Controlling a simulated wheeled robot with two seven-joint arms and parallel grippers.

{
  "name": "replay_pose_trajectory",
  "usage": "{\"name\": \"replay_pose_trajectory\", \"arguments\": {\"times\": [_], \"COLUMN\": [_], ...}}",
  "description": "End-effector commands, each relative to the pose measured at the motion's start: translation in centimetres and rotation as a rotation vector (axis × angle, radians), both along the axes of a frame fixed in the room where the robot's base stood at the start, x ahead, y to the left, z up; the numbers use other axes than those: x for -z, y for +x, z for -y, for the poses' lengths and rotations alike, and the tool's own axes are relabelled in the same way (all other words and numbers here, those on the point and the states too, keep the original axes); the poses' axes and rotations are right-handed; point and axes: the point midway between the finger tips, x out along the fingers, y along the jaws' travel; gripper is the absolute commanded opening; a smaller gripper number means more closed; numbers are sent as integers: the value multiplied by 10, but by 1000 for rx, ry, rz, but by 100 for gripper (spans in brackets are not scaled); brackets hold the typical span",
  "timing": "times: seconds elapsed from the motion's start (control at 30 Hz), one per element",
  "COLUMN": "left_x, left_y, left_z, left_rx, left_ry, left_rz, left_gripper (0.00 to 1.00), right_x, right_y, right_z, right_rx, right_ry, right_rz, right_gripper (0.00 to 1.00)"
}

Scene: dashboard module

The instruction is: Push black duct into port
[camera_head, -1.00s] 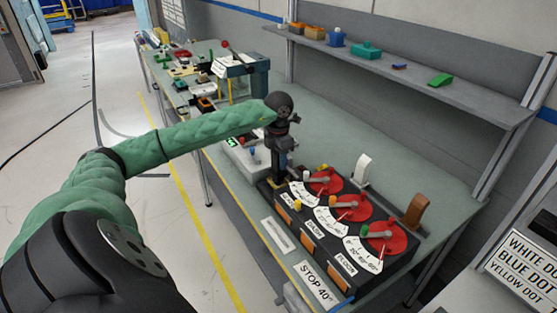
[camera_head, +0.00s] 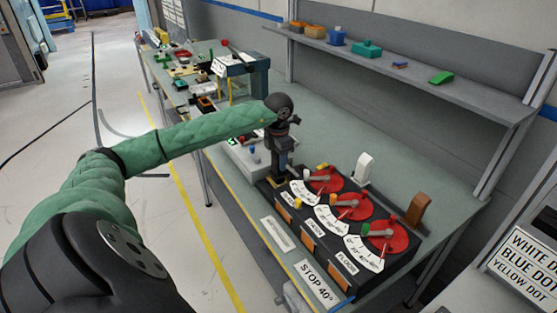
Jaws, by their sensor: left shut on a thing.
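The dashboard module (camera_head: 310,234) is a dark box with three red dials along its top, lying on the workbench. My left gripper (camera_head: 280,179) points down at the module's far left end. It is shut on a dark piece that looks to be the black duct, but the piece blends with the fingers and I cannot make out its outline. The port is hidden or too small to tell. A white duct (camera_head: 364,168) and a brown duct (camera_head: 417,209) stand upright along the module's back side. My right gripper is not in view.
A grey shelf (camera_head: 420,88) with small coloured parts runs above the back of the bench (camera_head: 335,130). Fixtures and loose parts (camera_head: 190,72) fill the far end. A white box (camera_head: 247,155) is close to my left gripper.

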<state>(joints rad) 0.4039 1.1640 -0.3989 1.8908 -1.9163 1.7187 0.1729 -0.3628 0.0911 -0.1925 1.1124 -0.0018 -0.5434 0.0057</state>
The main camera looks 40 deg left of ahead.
Motion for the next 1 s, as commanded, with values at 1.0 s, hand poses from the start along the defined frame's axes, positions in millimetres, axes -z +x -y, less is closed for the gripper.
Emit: {"name": "replay_pose_trajectory", "arguments": {"times": [1.0], "left_x": [21], "left_y": [0], "left_z": [0], "left_rx": [0], "left_ry": [0], "left_rz": [1], "left_gripper": [13], "right_x": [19], "right_y": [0], "right_z": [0], "right_rx": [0], "right_ry": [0], "right_rz": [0], "right_gripper": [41]}}
